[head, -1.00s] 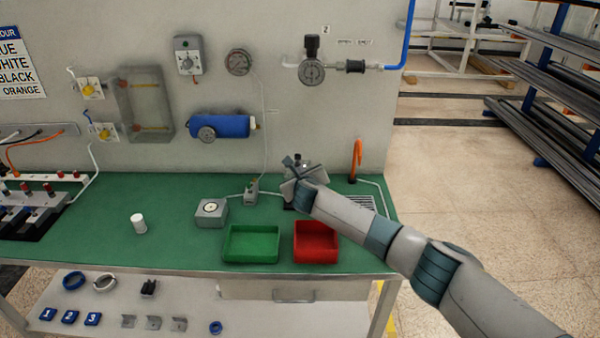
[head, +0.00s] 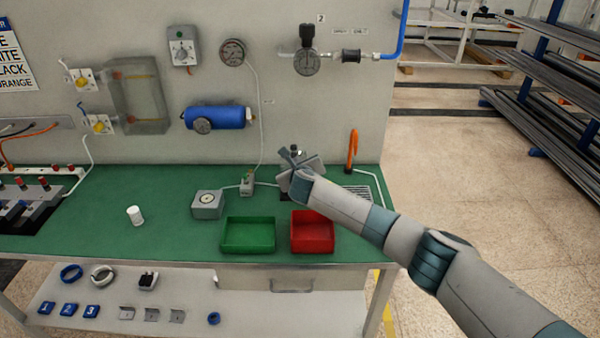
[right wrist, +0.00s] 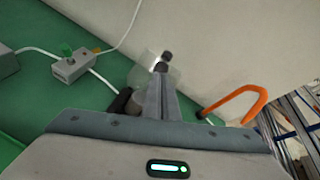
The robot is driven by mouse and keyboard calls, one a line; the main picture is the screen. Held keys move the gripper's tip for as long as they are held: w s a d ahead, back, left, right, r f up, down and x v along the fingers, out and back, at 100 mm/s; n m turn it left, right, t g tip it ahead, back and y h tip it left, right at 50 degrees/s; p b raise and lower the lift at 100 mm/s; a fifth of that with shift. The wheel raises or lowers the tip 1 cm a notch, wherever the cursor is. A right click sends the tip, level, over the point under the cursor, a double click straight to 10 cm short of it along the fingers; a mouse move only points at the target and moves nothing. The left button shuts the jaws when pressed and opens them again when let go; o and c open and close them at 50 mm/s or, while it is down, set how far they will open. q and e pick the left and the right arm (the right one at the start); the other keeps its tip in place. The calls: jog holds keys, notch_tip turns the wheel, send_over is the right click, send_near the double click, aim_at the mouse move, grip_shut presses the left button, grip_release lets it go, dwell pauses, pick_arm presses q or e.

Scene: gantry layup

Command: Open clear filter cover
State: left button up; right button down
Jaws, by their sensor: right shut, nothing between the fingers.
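In the right wrist view a see-through, rounded cover (right wrist: 143,77) with a dark knob stands on the green bench, just beyond my right gripper. It looks like the clear filter cover, and I cannot tell whether it is open or closed. My right gripper (right wrist: 161,68) is shut with nothing between its fingers. Its fingertips overlap the cover and knob in this view; contact cannot be told. In the head view my right gripper (head: 287,155) is above the back of the bench and hides most of the cover. My left gripper is not in view.
An orange hook-shaped handle (head: 352,150) stands right of the gripper. A grey block with a green part (right wrist: 72,65) and tubing lies left. Green (head: 248,250) and red (head: 312,246) trays sit in front. The wall (head: 280,110) rises close behind.

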jog(key=b+v, duration=0.2)
jog(key=v, duration=1.5)
jog(key=shift+d+r, duration=0.1)
